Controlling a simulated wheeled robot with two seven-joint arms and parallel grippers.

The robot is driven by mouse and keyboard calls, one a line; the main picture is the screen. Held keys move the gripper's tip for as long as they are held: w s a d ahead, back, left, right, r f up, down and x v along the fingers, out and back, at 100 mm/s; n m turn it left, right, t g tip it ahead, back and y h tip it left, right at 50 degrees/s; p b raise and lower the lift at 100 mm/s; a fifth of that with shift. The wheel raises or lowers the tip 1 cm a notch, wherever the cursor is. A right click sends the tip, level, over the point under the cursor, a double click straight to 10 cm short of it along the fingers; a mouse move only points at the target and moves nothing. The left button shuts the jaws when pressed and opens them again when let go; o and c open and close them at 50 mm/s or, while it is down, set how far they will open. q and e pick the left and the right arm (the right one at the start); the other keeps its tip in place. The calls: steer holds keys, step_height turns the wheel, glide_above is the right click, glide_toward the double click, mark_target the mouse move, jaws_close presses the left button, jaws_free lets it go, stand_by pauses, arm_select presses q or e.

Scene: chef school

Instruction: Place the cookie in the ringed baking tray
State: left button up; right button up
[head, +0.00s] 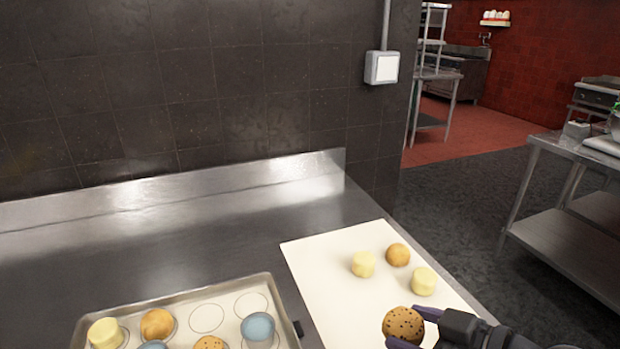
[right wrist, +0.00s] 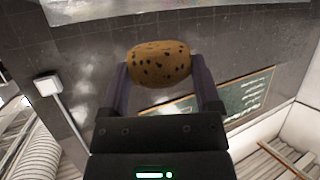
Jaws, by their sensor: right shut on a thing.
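The cookie (head: 403,324) is round and brown with dark chips. My right gripper (head: 411,329) is shut on it, at the lower right of the head view. In the right wrist view the cookie (right wrist: 159,64) sits between the two fingertips. It appears over the front part of the white board, but its height is unclear. The ringed baking tray (head: 206,317) is at the lower left, cut off by the bottom edge. Empty rings show at its back right, and several yellow, orange, blue and speckled pieces stand on others. My left gripper is out of view.
The white board (head: 325,265) lies right of the tray with two yellow pieces (head: 363,264) and an orange ball (head: 398,254). A raised metal ledge (head: 200,188) and tiled wall bound the back. The metal counter behind the tray is clear.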

mark_target(386, 323)
steer(key=shift+s+a+r+n+g+y, duration=0.1)
steer(key=shift+s+r+n+g+y, duration=0.3)
steer(key=shift+s+n, duration=0.15)
steer(key=shift+s+a+r+n+g+y, duration=0.1)
steer(key=shift+s+r+n+g+y, duration=0.25)
steer(key=shift+s+n+g, duration=0.15)
steer(key=shift+w+f+m+t, duration=0.1)
steer(key=shift+w+m+t, duration=0.2)
steer(key=shift+m+t, duration=0.1)
steer(key=w+f+m+t+h+p, duration=0.1)
steer(key=w+m, duration=0.1)
steer(key=w+f+m+t+h+p, duration=0.1)
steer(key=t+h, duration=0.1)
steer(key=shift+w+d+f+m+h+p, duration=0.15)
steer(key=shift+w+f+m+h+p, duration=0.15)
steer(key=shift+w+f+m, duration=0.1)
steer(key=w+a+f+m+t+h+p, duration=0.1)
steer(key=m+h, duration=0.1)
steer(key=w+a+f+m+h+p, duration=0.1)
steer(key=f+h, duration=0.1)
steer(key=shift+a+m+t+p, duration=0.1)
steer(key=shift+m+t+p, duration=0.2)
steer(key=shift+m+t, duration=0.1)
steer(key=shift+w+a+f+h, duration=0.1)
steer(key=shift+a+f+h, duration=0.15)
steer(key=shift+a+f, duration=0.05)
